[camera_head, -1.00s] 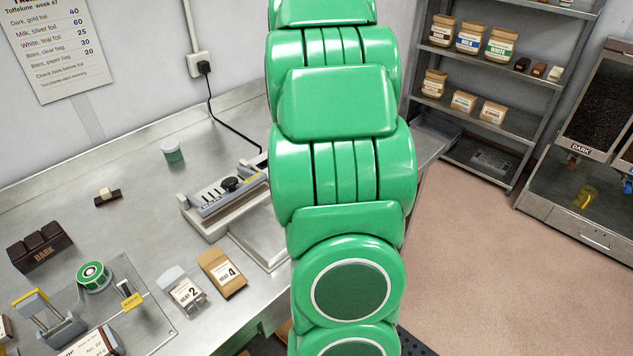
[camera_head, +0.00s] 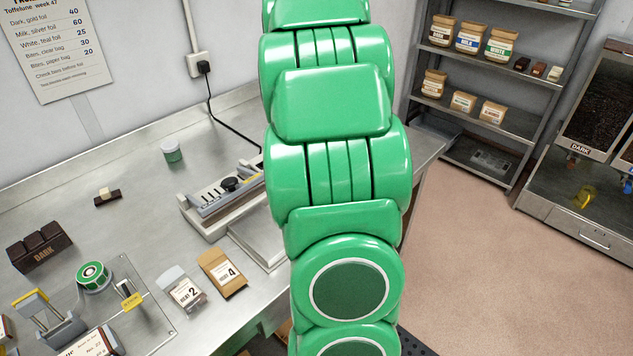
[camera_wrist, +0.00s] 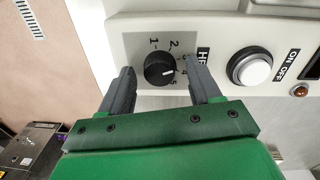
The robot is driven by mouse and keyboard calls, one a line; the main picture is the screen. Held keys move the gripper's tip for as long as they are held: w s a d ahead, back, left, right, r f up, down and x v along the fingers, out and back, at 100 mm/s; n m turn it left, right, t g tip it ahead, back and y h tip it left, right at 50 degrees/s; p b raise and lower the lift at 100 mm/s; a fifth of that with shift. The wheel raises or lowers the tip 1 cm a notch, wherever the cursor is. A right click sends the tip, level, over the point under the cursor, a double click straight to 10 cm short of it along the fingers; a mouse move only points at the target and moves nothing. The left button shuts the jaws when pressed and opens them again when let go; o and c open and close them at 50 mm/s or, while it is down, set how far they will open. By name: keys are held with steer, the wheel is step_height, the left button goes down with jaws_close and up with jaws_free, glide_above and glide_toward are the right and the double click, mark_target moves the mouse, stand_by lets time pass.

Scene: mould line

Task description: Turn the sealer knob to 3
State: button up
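In the wrist view, the black sealer knob (camera_wrist: 160,69) sits on the sealer's pale front panel (camera_wrist: 128,45). Its white pointer mark points right, roughly towards the 4. My gripper (camera_wrist: 160,64) is open, with one dark finger on each side of the knob and a visible gap on both sides. In the head view, the sealer (camera_head: 222,200) stands on the steel bench, partly behind my green arm. My gripper is hidden there.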

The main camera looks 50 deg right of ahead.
steer(key=shift+r, duration=0.15)
steer(key=r, duration=0.7)
steer(key=shift+w+r, duration=0.2)
steer(key=shift+r, duration=0.05)
stand_by(0.5)
